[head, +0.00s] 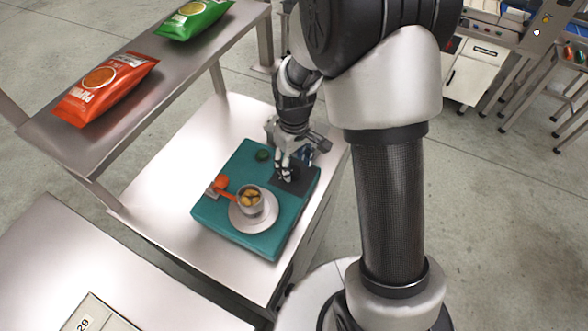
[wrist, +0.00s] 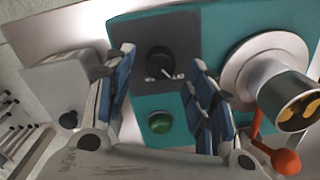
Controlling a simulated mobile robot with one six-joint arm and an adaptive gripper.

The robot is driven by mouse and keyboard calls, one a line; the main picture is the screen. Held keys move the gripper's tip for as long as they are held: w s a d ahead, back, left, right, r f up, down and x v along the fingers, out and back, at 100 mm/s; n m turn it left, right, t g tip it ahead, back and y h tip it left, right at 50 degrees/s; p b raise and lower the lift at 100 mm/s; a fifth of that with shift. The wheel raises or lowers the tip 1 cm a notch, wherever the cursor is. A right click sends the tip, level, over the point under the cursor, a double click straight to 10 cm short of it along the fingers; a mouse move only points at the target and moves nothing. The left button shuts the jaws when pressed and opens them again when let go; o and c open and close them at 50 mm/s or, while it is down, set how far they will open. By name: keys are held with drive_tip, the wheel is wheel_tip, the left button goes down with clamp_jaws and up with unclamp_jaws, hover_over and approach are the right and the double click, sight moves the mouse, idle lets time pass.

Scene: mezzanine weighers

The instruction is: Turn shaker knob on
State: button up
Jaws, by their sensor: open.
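The shaker is a teal box (head: 255,240) on the metal table, with a dark panel (wrist: 140,32) at one corner. A black round knob (wrist: 160,63) with a pale pointer mark sits on that panel. My gripper (head: 285,174) is over the panel in the head view and hides the knob there. In the wrist view my gripper (wrist: 163,58) is open, with one blue-padded finger on each side of the knob. No contact with the knob is visible.
A green button (wrist: 159,123) is beside the knob. A round plate (head: 248,222) carries a metal cup (head: 250,203) with yellow pieces, near an orange-ended lever (head: 222,183). A grey box (wrist: 62,85) stands beside the shaker. Red (head: 105,88) and green (head: 194,18) bags lie on the raised shelf.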

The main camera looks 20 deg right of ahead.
sight(294, 173)
drive_tip(key=shift+f, duration=1.25)
drive_tip(key=shift+c, duration=0.4)
drive_tip(key=c, duration=1)
